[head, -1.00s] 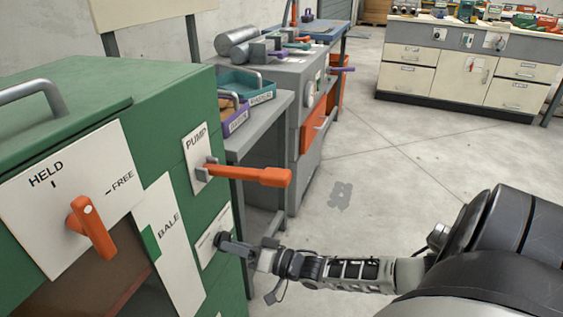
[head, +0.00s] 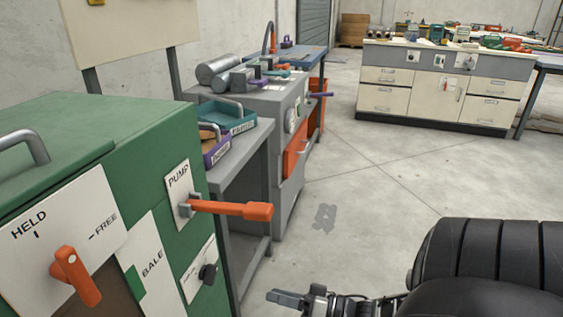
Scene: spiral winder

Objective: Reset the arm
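My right arm (head: 490,265) comes in from the lower right. Its gripper (head: 280,297) is low at the bottom edge, over the floor and to the right of the green machine (head: 150,125). The fingers point left and show nearly edge-on, so I cannot tell whether they are open or shut. The black knob (head: 208,273) on the machine's lower white plate is apart from the gripper. The orange PUMP lever (head: 235,209) sticks out to the right, about level. The orange HELD/FREE handle (head: 75,275) slants down to the right. My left gripper is out of view.
A grey side table (head: 240,160) carries a teal tray (head: 225,113) and a purple tray (head: 214,153). A grey machine (head: 265,105) stands behind it. A cream cabinet bench (head: 440,95) is at the back right. The floor (head: 370,190) between is clear.

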